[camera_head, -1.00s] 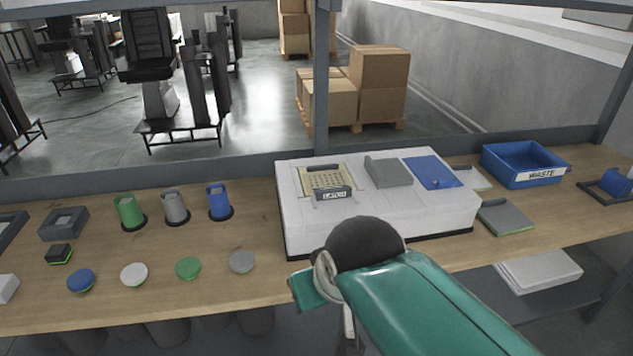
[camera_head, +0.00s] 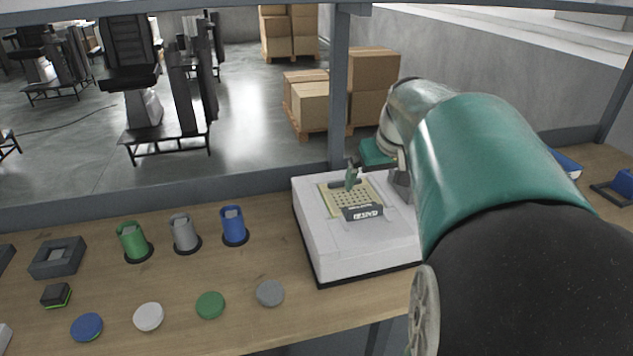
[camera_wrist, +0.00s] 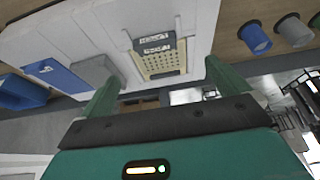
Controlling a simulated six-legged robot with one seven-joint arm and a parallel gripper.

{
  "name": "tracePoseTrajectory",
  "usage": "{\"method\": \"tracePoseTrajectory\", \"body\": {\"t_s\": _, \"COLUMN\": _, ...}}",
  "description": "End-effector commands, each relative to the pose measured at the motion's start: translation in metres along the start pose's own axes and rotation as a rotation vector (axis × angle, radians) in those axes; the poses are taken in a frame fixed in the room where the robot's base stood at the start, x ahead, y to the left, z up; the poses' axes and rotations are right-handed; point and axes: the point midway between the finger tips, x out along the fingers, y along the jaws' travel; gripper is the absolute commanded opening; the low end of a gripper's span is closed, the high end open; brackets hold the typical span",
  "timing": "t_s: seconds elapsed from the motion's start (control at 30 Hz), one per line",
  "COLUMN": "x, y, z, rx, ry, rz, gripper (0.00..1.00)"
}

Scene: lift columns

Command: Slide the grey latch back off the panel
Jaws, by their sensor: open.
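A beige perforated panel (camera_head: 338,198) is set in the top of a white box (camera_head: 350,250). A dark grey piece with a white label (camera_head: 362,212) lies across the panel's near edge; I take it for the latch, though its lettering is hard to read. In the wrist view the panel (camera_wrist: 163,62) and the dark labelled piece (camera_wrist: 155,43) show beyond and between my fingers. My gripper (camera_wrist: 163,88) is open and empty, its two green fingers wide apart. In the head view a green finger of my gripper (camera_head: 352,178) appears over the panel's far part.
The wrist view shows a raised grey block (camera_wrist: 95,72) and a blue plate (camera_wrist: 58,76) beside the panel. Green (camera_head: 133,241), grey (camera_head: 184,233) and blue (camera_head: 234,226) cylinders stand left of the box. Several round discs lie in front of them. My arm hides the box's right part.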

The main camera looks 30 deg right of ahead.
Motion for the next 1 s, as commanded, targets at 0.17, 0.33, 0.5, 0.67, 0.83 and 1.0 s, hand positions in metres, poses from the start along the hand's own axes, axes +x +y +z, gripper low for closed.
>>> {"method": "tracePoseTrajectory", "body": {"t_s": 0.17, "x": 0.007, "y": 0.021, "z": -0.001, "rx": 0.012, "ry": -0.005, "rz": 0.003, "gripper": 1.00}}
{"method": "tracePoseTrajectory", "body": {"t_s": 0.33, "x": 0.029, "y": 0.023, "z": 0.003, "rx": 0.013, "ry": -0.006, "rz": 0.002, "gripper": 1.00}}
{"method": "tracePoseTrajectory", "body": {"t_s": 0.5, "x": 0.062, "y": 0.024, "z": 0.005, "rx": 0.012, "ry": -0.007, "rz": 0.002, "gripper": 1.00}}
{"method": "tracePoseTrajectory", "body": {"t_s": 0.67, "x": 0.094, "y": 0.022, "z": 0.004, "rx": 0.010, "ry": -0.007, "rz": 0.001, "gripper": 1.00}}
{"method": "tracePoseTrajectory", "body": {"t_s": 0.83, "x": 0.123, "y": 0.020, "z": 0.002, "rx": 0.009, "ry": -0.005, "rz": 0.001, "gripper": 1.00}}
{"method": "tracePoseTrajectory", "body": {"t_s": 1.0, "x": 0.138, "y": 0.019, "z": 0.001, "rx": 0.009, "ry": -0.003, "rz": 0.002, "gripper": 1.00}}
